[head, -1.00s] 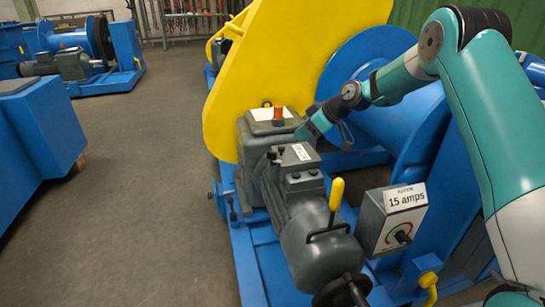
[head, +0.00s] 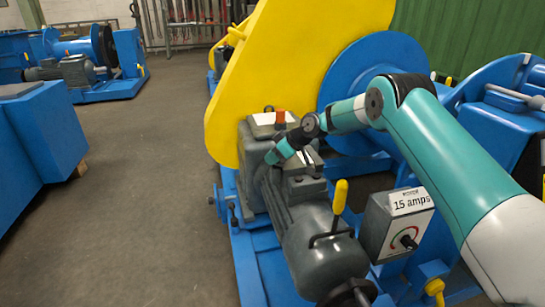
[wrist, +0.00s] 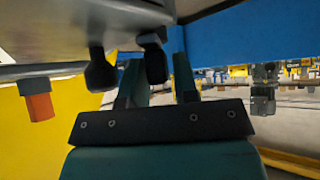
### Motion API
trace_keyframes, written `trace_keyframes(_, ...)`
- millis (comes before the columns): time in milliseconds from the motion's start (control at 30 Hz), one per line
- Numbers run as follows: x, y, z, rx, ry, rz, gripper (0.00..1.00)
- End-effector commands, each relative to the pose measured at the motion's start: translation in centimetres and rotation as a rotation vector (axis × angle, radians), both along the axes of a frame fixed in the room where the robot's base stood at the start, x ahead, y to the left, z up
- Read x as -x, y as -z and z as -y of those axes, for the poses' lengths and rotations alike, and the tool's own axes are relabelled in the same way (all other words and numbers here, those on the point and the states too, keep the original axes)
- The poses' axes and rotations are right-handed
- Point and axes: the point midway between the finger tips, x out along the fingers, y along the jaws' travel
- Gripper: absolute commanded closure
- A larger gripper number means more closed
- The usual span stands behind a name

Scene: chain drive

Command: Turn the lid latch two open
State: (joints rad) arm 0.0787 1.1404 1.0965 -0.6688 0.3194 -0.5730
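The grey gearbox (head: 252,150) stands in front of the yellow chain guard, with its lid on top. In the head view my gripper (head: 271,157) is over the front part of the gearbox and hides the lid edge there. In the wrist view two dark latch-like pieces stick out from the grey lid edge: one (wrist: 155,58) lies between the fingertips in the picture, the other (wrist: 100,70) is left of the left finger. My gripper (wrist: 158,75) is open, its fingers apart. I cannot tell whether they touch the piece, or which piece is latch two.
An orange cap (head: 280,118) stands on the lid, and also shows in the wrist view (wrist: 38,105). The yellow guard (head: 290,60) rises behind. The motor (head: 315,245) with a yellow-handled lever (head: 340,197) and the 15 amps box (head: 395,222) stand in front.

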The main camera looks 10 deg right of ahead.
Motion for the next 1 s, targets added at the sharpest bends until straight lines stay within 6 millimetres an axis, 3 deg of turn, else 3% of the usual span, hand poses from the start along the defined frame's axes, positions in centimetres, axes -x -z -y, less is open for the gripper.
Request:
trace_keyframes(67,0.0,-0.01,0.03,0.0,0.0,0.0,0.75)
trace_keyframes(167,0.01,-0.01,0.05,0.0,0.0,0.0,0.98)
trace_keyframes(200,0.01,-0.02,0.05,0.0,0.0,0.0,1.0)
trace_keyframes(267,0.05,-0.04,-0.84,0.0,-0.003,0.0,1.0)
trace_keyframes(633,0.08,-0.16,-0.09,-0.001,0.071,-0.001,1.0)
trace_keyframes(1000,0.04,-0.26,-0.01,0.0,0.36,-0.001,1.0)
